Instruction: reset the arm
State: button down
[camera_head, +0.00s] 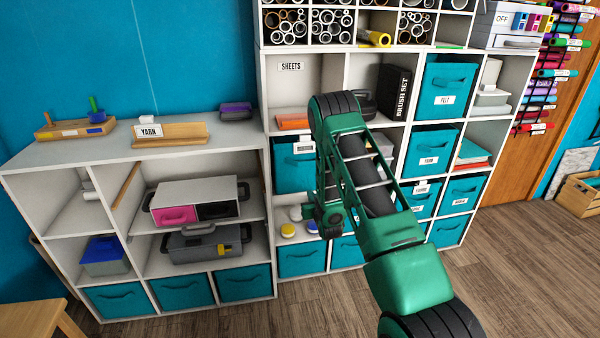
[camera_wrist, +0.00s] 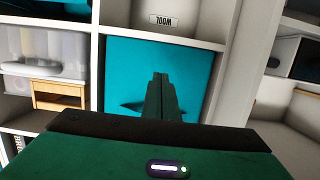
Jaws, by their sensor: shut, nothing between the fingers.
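My green arm reaches from the lower right of the head view toward the shelves and bends downward at its far end. My gripper (camera_wrist: 160,85) shows in the wrist view with its two fingers together and nothing between them. Behind the fingers in the wrist view is a teal fabric bin (camera_wrist: 190,60) in a white shelf compartment. I cannot tell whether the fingertips touch the bin. In the head view the fingers are not clearly seen.
A white shelf unit (camera_head: 135,155) stands at left, with a YARN tray (camera_head: 185,138) on top and a grey toolbox (camera_head: 205,243) inside. The taller shelf holds teal bins (camera_head: 447,90) and a BRUSH SET box (camera_head: 395,92). A wooden crate (camera_head: 578,197) stands at right. Wooden floor (camera_head: 190,325) in front is clear.

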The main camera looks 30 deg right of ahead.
jog(key=shift+s+a, duration=0.15)
jog(key=shift+s, duration=0.4)
jog(key=s+d+r+g, duration=0.3)
jog(key=s+r+g, duration=0.15)
jog(key=r, duration=0.65)
jog(key=s+r+m+g, duration=0.1)
jog(key=s+r+g, duration=0.1)
jog(key=s+r, duration=0.3)
jog(key=s+r+g, duration=0.2)
jog(key=s, duration=0.5)
jog(key=s+a+r+g+y, duration=0.1)
jog(key=s+a+r+g, duration=0.1)
jog(key=s, duration=1)
jog(key=s+a+r+m+g+y, duration=0.1)
jog(key=s+a+r, duration=0.3)
jog(key=s, duration=0.7)
jog(key=s+a+r+m+g+y, duration=0.1)
jog(key=s+a, duration=0.5)
jog(key=s, duration=0.6)
notch_tip(320, 180, up, 2)
jog(key=g+y, duration=0.1)
jog(key=g, duration=0.1)
jog(key=shift+s+a+g+y, duration=0.3)
jog(key=shift+g, duration=0.05)
jog(key=shift+r, duration=0.1)
